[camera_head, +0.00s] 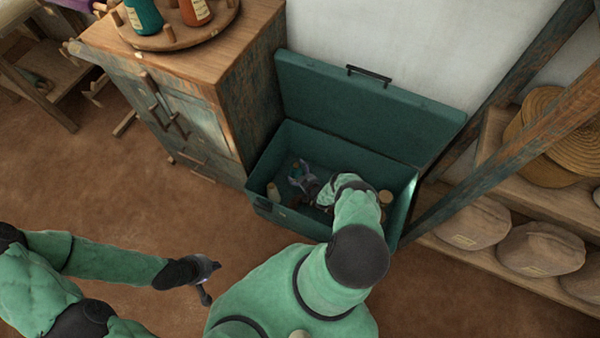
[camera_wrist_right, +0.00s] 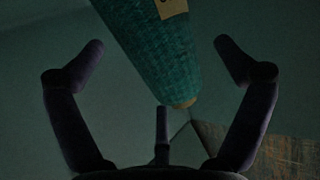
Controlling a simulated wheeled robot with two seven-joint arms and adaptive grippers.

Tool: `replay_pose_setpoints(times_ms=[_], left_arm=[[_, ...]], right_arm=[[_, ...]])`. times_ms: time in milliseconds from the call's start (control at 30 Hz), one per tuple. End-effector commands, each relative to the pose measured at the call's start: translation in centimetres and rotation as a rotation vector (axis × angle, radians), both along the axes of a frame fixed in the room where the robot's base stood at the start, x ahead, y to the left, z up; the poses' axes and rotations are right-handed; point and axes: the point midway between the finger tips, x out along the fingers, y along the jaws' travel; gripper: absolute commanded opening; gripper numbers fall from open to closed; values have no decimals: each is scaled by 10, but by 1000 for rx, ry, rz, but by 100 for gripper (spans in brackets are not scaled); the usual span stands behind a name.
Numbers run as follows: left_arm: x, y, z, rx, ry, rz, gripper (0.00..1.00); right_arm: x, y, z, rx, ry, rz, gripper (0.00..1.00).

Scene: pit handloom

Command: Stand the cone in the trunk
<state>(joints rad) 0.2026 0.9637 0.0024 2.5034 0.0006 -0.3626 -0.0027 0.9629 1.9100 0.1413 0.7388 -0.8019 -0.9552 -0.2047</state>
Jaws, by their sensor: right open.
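The open green trunk (camera_head: 275,215) stands on the floor beside the wooden cabinet, lid raised against the wall. My right arm reaches down into it. My right gripper (camera_head: 302,178) is low inside the trunk with its fingers spread. In the right wrist view, the teal cone (camera_wrist_right: 150,45) with a pale label slants between the open fingers (camera_wrist_right: 160,60), its narrow tan tip toward the palm. No finger visibly closes on it. The head view does not clearly show the cone's base or whether it stands. My left gripper (camera_head: 208,280) hangs over the floor, fingers apart and empty.
A small cream object (camera_head: 273,192) sits at the trunk's left end, and a round tan one (camera_head: 385,197) at its right end. The cabinet (camera_head: 235,100) carries a round tray (camera_head: 175,38) with teal and orange-red cones.

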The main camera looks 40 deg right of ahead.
Motion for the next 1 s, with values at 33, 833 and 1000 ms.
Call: replay_pose_setpoints(times_ms=[33,833,1000], left_arm=[[0,0,0,0,0,0,0],[0,0,51,0,0,0,0],[0,0,53,0,0,0,0]], right_arm=[[0,0,0,0,0,0,100],[-100,14,48,1,1,-1,100],[-107,15,50,0,0,-1,100]])
